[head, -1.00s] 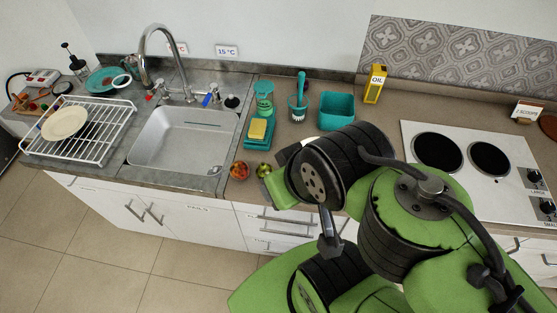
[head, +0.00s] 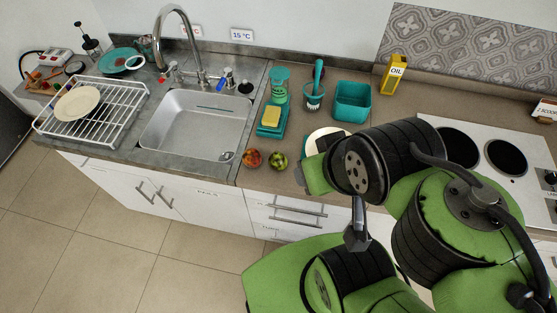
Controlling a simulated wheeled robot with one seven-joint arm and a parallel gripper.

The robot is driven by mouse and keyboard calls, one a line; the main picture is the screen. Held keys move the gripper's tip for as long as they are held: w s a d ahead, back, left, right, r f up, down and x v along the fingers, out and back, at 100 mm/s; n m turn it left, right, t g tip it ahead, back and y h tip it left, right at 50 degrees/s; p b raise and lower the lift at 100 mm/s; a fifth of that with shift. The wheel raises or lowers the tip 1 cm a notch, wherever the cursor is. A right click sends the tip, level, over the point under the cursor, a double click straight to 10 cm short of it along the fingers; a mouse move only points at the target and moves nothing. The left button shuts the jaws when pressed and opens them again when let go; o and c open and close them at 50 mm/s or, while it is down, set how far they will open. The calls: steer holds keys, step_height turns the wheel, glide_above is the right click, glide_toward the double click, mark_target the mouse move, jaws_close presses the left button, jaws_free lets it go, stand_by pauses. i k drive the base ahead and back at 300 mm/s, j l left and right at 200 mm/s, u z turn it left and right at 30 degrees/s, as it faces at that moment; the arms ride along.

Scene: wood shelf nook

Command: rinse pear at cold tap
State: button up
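A round green fruit with dark mottling (head: 278,160), perhaps the pear, lies on the counter right of the sink. A red-orange fruit (head: 251,158) lies just left of it. The arched chrome tap (head: 180,40) stands behind the steel sink (head: 196,126). A blue-marked handle (head: 228,77) is at its right under a 15 °C label (head: 241,36), and a red-marked handle (head: 162,79) is at its left. No water shows. My green and black arm is right of the fruits and apart from them. I cannot make out my gripper's fingertips.
A white dish (head: 324,134) is partly hidden by my arm. A drying rack (head: 92,105) with a plate is left of the sink.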

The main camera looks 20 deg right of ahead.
mark_target(228, 71)
steer(key=i+j+u, duration=0.15)
steer(key=j+u, duration=0.25)
steer(key=i+j+u, duration=0.2)
steer(key=u, duration=0.2)
steer(key=i+j+u, duration=0.25)
steer(key=u, duration=0.15)
